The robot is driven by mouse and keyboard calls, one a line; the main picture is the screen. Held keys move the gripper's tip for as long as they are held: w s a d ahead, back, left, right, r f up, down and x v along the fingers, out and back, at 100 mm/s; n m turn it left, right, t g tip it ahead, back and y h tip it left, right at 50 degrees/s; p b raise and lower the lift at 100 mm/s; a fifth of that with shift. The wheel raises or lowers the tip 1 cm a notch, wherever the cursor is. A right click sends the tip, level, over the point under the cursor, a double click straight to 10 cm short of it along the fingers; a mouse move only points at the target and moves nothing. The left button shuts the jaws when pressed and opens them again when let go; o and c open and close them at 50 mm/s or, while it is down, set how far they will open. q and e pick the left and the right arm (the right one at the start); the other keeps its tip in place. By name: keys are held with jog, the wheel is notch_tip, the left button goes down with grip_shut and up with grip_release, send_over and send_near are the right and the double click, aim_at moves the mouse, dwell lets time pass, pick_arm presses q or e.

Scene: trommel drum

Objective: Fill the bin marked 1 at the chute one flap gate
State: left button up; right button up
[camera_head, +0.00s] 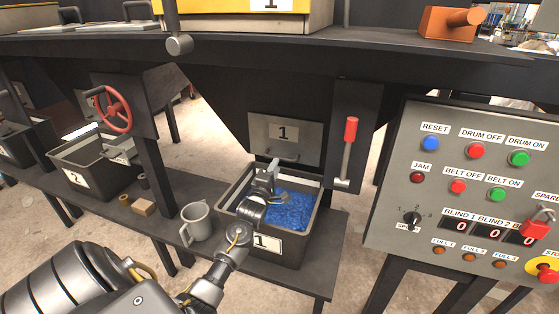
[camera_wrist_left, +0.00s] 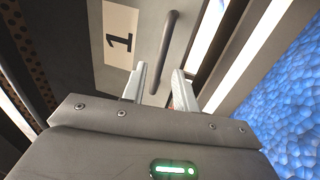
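The bin marked 1 (camera_head: 262,243) stands on the low shelf below chute one, partly filled with blue granules (camera_head: 290,210). The granules (camera_wrist_left: 290,100) also show at the right of the left wrist view. Above the bin hangs the grey flap gate marked 1 (camera_head: 262,132), with a bar handle (camera_head: 282,156). My left gripper (camera_head: 270,168) is over the bin, just below the gate. In the left wrist view its fingers (camera_wrist_left: 158,88) are apart, with the handle's near end (camera_wrist_left: 157,85) between them in the picture. Contact cannot be told. My right gripper is not in view.
A red-handled lever (camera_head: 349,135) is right of the gate. The control panel (camera_head: 400,150) stands further right. A grey mug (camera_head: 196,222) and a small wooden block (camera_head: 143,207) sit left of the bin. Bin 2 (camera_head: 78,182) and a red handwheel (camera_head: 112,108) are further left.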

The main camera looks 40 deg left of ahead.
aim_at(281, 143)
pick_arm(q)
jog(key=shift+x, duration=2.6)
grip_shut()
